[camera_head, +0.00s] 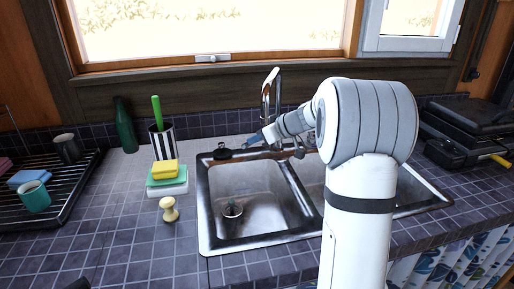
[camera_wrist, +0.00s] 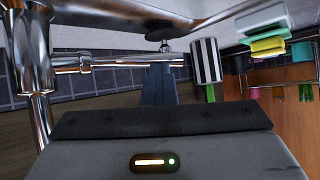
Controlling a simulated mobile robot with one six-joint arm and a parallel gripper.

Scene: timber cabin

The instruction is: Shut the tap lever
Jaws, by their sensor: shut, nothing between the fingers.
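The chrome tap (camera_head: 271,92) stands behind the sink, its curved spout rising in front of the window sill. In the wrist view the tap body (camera_wrist: 33,60) is a shiny column at the left, and the tap lever (camera_wrist: 125,63) is a thin chrome bar reaching right from it. My gripper (camera_head: 253,139) is shut and empty, low by the tap at the back of the sink. In the wrist view its blue-grey fingers (camera_wrist: 158,82) overlap the lever near its outer end; I cannot tell whether they touch. My arm hides part of the tap base.
The steel sink (camera_head: 204,215) has two basins; my arm covers much of the right one. A striped cup (camera_head: 163,143), sponges (camera_head: 165,170), a green bottle (camera_head: 124,125) and a dish rack (camera_head: 62,205) stand left. A black appliance (camera_head: 470,125) stands right.

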